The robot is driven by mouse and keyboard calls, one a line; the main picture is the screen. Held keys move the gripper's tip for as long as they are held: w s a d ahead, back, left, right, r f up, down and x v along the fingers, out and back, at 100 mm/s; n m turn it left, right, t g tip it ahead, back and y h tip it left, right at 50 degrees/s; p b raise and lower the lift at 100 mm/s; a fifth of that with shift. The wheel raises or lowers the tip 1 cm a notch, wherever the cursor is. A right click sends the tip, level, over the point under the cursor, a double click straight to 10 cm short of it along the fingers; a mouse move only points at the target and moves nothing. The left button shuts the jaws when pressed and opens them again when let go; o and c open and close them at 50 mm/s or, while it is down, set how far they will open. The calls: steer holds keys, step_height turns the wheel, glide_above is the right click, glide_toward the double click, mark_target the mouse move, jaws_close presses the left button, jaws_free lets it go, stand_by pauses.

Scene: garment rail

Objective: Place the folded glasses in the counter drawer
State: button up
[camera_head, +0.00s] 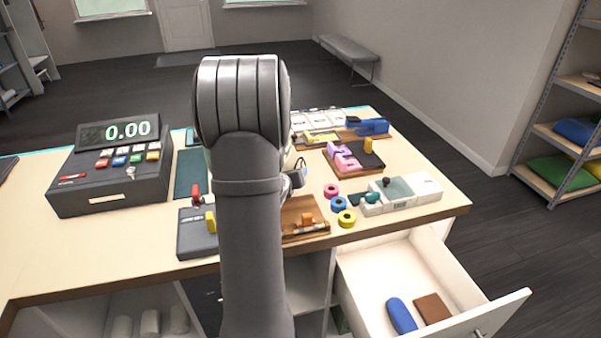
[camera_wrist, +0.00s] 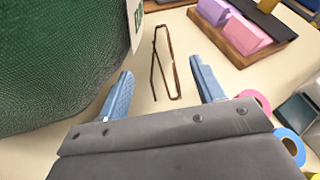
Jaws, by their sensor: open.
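The folded glasses, a thin brown frame (camera_wrist: 175,78), lie on the pale counter in the wrist view. My gripper (camera_wrist: 162,69) is open, with one blue finger on each side of the glasses and a gap on both sides. I cannot tell how far the fingertips are above the counter. In the head view my arm hides the glasses and most of the gripper. The counter drawer (camera_head: 372,268) is pulled open at the lower right of the head view. A blue case-like object (camera_head: 401,316) and a brown flat piece (camera_head: 432,308) lie in it.
A large green textured object (camera_wrist: 60,60) is close left of the gripper. A wooden tray with pink and purple blocks (camera_wrist: 237,32) is at the upper right. Tape rolls (camera_head: 339,204) and a white device (camera_head: 412,192) stand toward the drawer. A cash register (camera_head: 110,180) is left.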

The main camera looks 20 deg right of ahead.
mark_target(296, 167)
steer(key=shift+x, duration=2.2)
steer(key=shift+r, duration=0.1)
steer(key=c, duration=1.1)
